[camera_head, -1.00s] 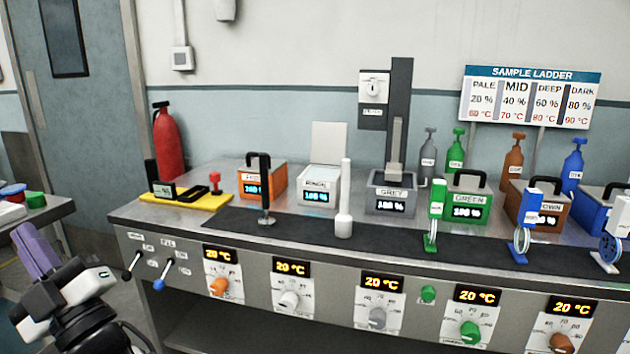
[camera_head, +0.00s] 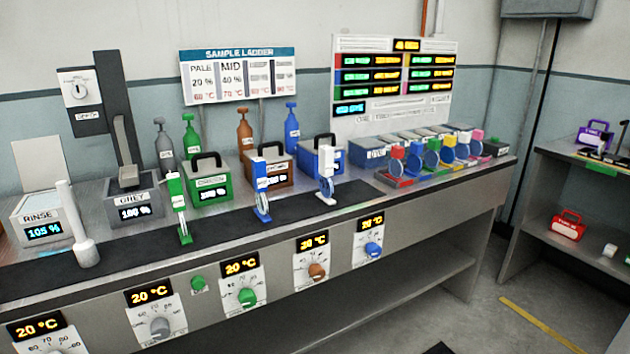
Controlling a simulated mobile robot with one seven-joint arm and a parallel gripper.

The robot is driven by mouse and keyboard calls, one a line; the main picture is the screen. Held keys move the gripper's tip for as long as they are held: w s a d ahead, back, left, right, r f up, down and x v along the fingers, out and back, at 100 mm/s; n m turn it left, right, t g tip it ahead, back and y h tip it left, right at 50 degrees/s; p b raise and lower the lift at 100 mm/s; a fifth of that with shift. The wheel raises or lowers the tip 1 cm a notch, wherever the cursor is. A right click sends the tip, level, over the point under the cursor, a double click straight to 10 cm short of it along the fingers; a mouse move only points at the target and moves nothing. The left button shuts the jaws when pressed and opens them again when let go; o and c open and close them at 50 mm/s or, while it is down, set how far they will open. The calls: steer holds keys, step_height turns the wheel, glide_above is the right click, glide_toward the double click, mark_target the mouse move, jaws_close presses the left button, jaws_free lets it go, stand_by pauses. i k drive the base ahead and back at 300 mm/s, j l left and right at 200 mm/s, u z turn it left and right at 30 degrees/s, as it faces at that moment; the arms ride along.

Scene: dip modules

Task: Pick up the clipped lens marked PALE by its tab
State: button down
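Three clipped lenses stand upright on the dark mat at the front of the bench: a green one (camera_head: 178,205), a blue one (camera_head: 262,190) and a blue and white one (camera_head: 326,176). Their labels are too small to read, so I cannot tell which is marked PALE. A row of round lenses with coloured tabs (camera_head: 430,160) stands at the bench's right end; their marks are also unreadable. The word PALE is legible on the sample ladder sign (camera_head: 238,55). My gripper is out of view.
Behind the clips stand the rinse bath (camera_head: 43,232), grey bath (camera_head: 135,212), green bath (camera_head: 208,185), brown bath (camera_head: 270,176) and blue bath (camera_head: 322,153). A white post (camera_head: 86,252) stands at the mat's left. Knobs line the bench front. A side shelf (camera_head: 575,250) is at right; floor between is open.

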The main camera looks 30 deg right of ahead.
mark_target(326, 152)
steer(key=i+l+u, duration=0.1)
steer(key=l, duration=0.6)
steer(key=i+l, duration=0.25)
steer(key=l, duration=0.5)
steer(key=i+l+u, duration=0.15)
steer(key=l, duration=0.6)
steer(key=i+l+u, duration=0.1)
steer(key=l, duration=0.65)
steer(key=i+l+u, duration=0.1)
steer(key=l, duration=0.65)
steer(key=i+l, duration=0.15)
steer(key=l, duration=0.65)
steer(key=u, duration=0.05)
